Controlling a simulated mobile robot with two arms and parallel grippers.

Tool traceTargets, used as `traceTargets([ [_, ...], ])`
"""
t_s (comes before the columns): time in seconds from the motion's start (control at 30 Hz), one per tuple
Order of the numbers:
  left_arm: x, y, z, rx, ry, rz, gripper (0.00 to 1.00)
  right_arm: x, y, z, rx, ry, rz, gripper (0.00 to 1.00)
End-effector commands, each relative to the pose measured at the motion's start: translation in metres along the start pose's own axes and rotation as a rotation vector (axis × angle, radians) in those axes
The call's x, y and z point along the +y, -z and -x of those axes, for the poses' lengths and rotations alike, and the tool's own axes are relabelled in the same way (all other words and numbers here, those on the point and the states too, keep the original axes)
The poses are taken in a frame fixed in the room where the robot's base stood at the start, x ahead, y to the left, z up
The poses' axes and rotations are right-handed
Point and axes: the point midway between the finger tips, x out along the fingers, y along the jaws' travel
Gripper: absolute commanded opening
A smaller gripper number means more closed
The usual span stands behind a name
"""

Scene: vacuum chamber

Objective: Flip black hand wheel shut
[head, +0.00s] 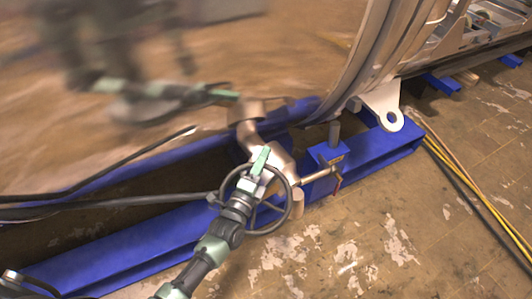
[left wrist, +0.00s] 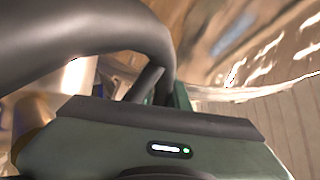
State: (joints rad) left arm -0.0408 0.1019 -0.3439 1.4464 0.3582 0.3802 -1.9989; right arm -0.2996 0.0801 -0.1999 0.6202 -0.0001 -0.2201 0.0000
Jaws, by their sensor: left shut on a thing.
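The black hand wheel (head: 289,207) is a thin dark ring low in the middle of the head view, in front of a metal pipe fitting (head: 279,158). My left gripper (head: 261,162) comes up from below and is shut on the wheel at its upper part; its green fingers overlap the rim. In the left wrist view, the wheel's thick black rim (left wrist: 85,30) curves across the upper left and down to the fingers. The gripper body hides the exact contact. My right gripper is in neither view.
A shiny chamber wall (head: 120,60) fills the upper left and mirrors my arm and the pipework. A blue support frame (head: 375,150) runs below. Black cables (head: 100,203) lie left of the wheel, yellow cables (head: 470,185) right. The worn floor (head: 370,235) at lower right is clear.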

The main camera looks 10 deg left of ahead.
Motion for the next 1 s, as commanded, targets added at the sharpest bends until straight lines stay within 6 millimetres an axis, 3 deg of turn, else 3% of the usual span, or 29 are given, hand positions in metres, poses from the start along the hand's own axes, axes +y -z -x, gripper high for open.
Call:
traceTargets([
  [0.5, 0.006, 0.039, -0.002, 0.336, -0.05, -0.156, 0.0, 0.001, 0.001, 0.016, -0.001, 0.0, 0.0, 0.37],
  [1.0, 0.009, 0.053, 0.001, 0.436, -0.064, -0.197, 0.0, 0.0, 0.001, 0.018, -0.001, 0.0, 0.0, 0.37],
])
